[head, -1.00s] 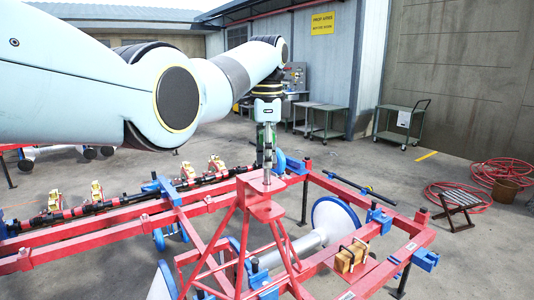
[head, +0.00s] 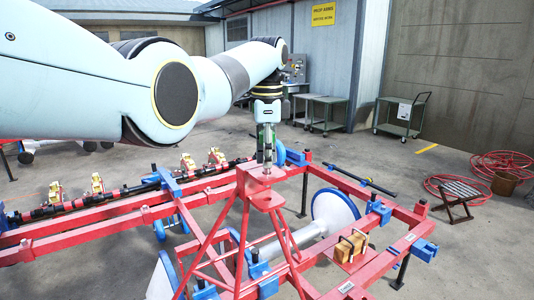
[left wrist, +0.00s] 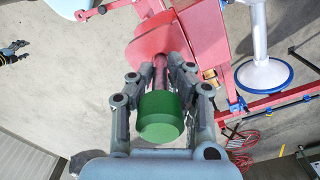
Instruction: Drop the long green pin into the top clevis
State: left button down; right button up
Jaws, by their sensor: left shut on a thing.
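The long green pin shows its round green head (left wrist: 160,118) in the left wrist view, with its metal shank (left wrist: 160,74) pointing away toward red plates. My left gripper (head: 266,152) is shut on the pin around its head, and the fingers also show in the left wrist view. In the head view the pin hangs upright at the top clevis (head: 268,197), the red plates on the frame's post. The tip is hidden by the plates, so I cannot tell how deep it sits.
The red frame (head: 384,262) with blue clamps surrounds the post. A white cylinder with a blue-rimmed disc (head: 335,217) lies inside it. Carts (head: 401,116) and red hoses (head: 500,165) stand farther back.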

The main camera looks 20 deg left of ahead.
pick_arm(q)
jog(key=shift+f+b, duration=0.3)
jog(key=shift+f, duration=0.7)
jog(key=c, duration=1.2)
grip_release()
jog(key=shift+r, duration=0.1)
